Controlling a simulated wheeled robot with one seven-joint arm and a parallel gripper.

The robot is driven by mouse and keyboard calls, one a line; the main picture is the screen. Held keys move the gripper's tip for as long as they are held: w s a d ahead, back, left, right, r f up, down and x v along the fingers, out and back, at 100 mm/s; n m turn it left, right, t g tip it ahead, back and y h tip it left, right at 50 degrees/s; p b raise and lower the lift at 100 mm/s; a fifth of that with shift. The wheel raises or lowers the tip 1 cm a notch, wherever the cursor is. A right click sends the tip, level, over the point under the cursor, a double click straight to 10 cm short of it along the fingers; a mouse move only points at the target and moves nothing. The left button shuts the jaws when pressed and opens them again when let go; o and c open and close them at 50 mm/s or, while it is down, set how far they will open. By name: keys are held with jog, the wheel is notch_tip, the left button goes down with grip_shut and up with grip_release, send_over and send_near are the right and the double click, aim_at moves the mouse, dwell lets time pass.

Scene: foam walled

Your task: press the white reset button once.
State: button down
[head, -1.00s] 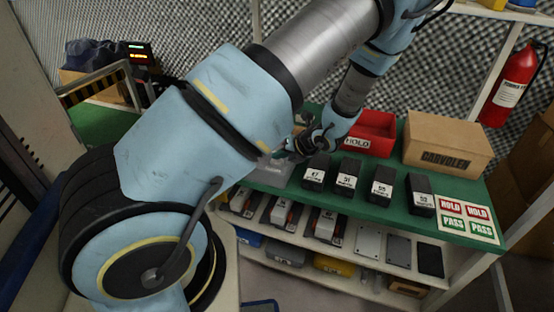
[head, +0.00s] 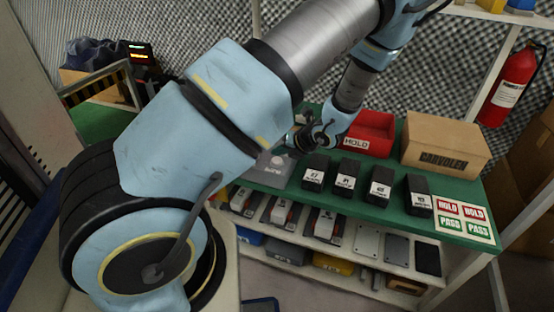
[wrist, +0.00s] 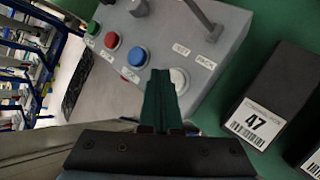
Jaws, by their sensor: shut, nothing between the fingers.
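The grey control box (wrist: 215,45) stands on the green bench top and fills the upper middle of the wrist view. It carries a green button (wrist: 93,27), a red button (wrist: 111,40), a blue button (wrist: 138,57) and the white button (wrist: 181,77) in a row along one side. My gripper (wrist: 160,74) is shut and empty, its dark green fingertips just left of the white button and partly over it in this view. I cannot tell whether they touch it. In the head view my gripper (head: 303,140) is over the box (head: 271,166), whose buttons are not clear there.
Several black numbered units (head: 345,174) stand right of the box. Behind them are a red HOLD bin (head: 369,134) and a cardboard box (head: 445,140). A lever (wrist: 203,18) rises from the control box. A shelf lies below the bench.

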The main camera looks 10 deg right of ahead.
aim_at(279, 162)
jog(key=shift+r+p, duration=2.05)
jog(key=shift+r, duration=0.45)
jog(key=s+a+r+m+g+h, duration=0.3)
jog(key=s+a+r+m, duration=0.3)
jog(key=m, duration=1.1)
jog(key=s+a+r+m+g+h, duration=0.2)
jog(key=s+a+r+m, duration=0.4)
jog(key=a+r+m, duration=0.5)
jog(key=r+m, duration=0.1)
jog(key=m, duration=0.6)
jog(key=shift+s+r+g+h, duration=0.25)
jog(key=shift+s+g+h, duration=0.15)
jog(key=c, duration=1.5)
grip_release()
jog(key=shift+m, duration=0.3)
